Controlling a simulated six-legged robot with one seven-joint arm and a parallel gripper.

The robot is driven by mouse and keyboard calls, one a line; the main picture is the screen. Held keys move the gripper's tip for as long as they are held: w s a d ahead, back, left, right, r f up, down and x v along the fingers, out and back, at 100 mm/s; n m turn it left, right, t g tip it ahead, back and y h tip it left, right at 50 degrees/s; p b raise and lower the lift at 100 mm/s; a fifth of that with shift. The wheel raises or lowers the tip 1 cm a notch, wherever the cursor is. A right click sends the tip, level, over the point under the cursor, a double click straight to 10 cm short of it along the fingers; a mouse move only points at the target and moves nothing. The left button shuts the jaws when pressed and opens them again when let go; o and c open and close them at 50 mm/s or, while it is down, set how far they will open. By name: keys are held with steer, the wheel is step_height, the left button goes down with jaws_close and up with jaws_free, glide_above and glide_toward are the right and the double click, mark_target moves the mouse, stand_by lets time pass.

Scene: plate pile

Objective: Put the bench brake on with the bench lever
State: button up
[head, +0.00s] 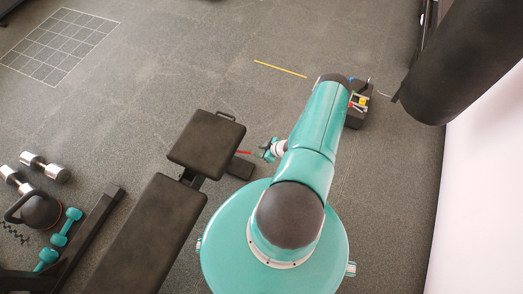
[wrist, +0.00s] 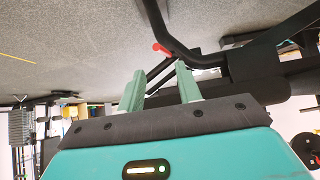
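The black padded bench (head: 207,140) stands left of centre in the head view. A red bench lever end (head: 243,153) shows at its right side. In the wrist view the lever is a dark bent bar with a red tip (wrist: 161,48). My gripper (head: 268,152) is just right of the red end in the head view. In the wrist view my gripper (wrist: 160,69) has its two green fingers apart, with nothing seen between them. The red tip appears just beyond the fingertips; I cannot tell the exact gap. The brake itself cannot be made out.
Dumbbells (head: 45,167), a kettlebell (head: 36,210) and a dark rack (head: 85,232) are at the left. A black punching bag (head: 462,60) hangs at the upper right. A dark box with small coloured items (head: 357,108) sits beyond my arm. The grey floor behind the bench is mostly clear.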

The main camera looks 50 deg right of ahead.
steer(key=shift+x, duration=5.35)
steer(key=shift+w, duration=0.1)
jaws_close()
